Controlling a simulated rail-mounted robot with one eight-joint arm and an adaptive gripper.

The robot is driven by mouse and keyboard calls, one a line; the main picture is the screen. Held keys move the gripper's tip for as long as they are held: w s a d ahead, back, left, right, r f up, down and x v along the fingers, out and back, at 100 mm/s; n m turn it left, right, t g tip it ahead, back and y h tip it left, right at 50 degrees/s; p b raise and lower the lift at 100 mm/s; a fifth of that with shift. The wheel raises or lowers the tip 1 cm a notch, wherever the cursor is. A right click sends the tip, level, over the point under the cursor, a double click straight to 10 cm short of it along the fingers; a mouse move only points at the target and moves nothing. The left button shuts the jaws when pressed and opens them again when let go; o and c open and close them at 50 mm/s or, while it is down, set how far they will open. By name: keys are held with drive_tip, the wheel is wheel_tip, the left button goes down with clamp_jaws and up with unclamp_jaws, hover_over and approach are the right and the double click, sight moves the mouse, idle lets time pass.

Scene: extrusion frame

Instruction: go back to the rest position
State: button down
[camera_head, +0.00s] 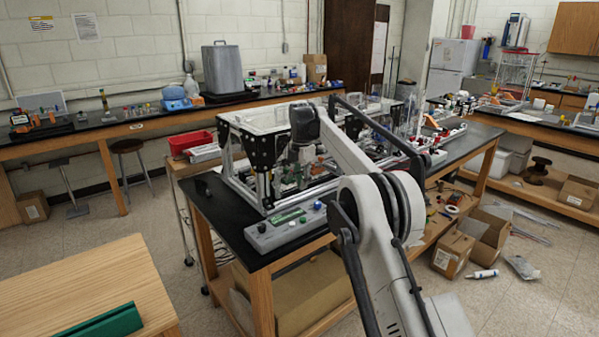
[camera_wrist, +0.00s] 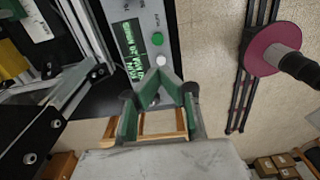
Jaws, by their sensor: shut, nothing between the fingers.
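My gripper (camera_wrist: 160,76) shows in the wrist view, its two green-grey fingers converging at the tips with nothing between them. A grey control box (camera_wrist: 143,35) with a green-lit display, a green button and a white button lies just beyond the tips. I cannot tell how far apart they are. In the head view my pale arm reaches forward to the extrusion frame (camera_head: 235,178) on the black-topped bench, its wrist bent down at the frame's front. The fingers cannot be made out there. The control box (camera_head: 284,231) sits at the bench's near edge.
The frame's metal bars (camera_wrist: 88,35) run close to the left of my gripper in the wrist view. A red bin (camera_head: 190,143) stands left of the frame. A wooden table (camera_head: 90,290) is at the near left. Open cardboard boxes (camera_head: 453,253) lie on the floor at right.

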drive_tip(key=s+d+r+m+t+b, duration=0.1)
drive_tip(key=s+d+r+m, duration=0.2)
drive_tip(key=s+r, duration=0.25)
drive_tip(key=s+d+r+m+t, duration=0.1)
drive_tip(key=s+d+r+m, duration=0.25)
drive_tip(key=r, duration=0.35)
drive_tip(key=s+d+r+m+t+b, duration=0.1)
drive_tip(key=s+d+r+m, duration=0.15)
drive_tip(key=s, duration=0.55)
drive_tip(key=s+d+r+m+t+b, duration=0.1)
drive_tip(key=s+d+m, duration=0.25)
drive_tip(key=s, duration=0.35)
drive_tip(key=s+d+f+m+t, duration=0.1)
drive_tip(key=s+f+m, duration=0.3)
drive_tip(key=s, duration=0.6)
drive_tip(key=s+d+f+m+t+b, duration=0.1)
drive_tip(key=s+f+m, duration=0.3)
drive_tip(key=s, duration=0.7)
drive_tip(key=s+d+f+m+t+b, duration=0.1)
drive_tip(key=s+d+f+m, duration=0.2)
drive_tip(key=s+f, duration=0.4)
drive_tip(key=s+m, duration=0.1)
drive_tip(key=s, duration=0.2)
drive_tip(key=shift+s+d+f+m, duration=0.25)
drive_tip(key=shift+s+f+m, duration=0.05)
drive_tip(key=shift+s+m, duration=0.1)
wheel_tip(320, 180, up, 4)
drive_tip(key=p, duration=0.4)
drive_tip(key=shift+r, duration=0.2)
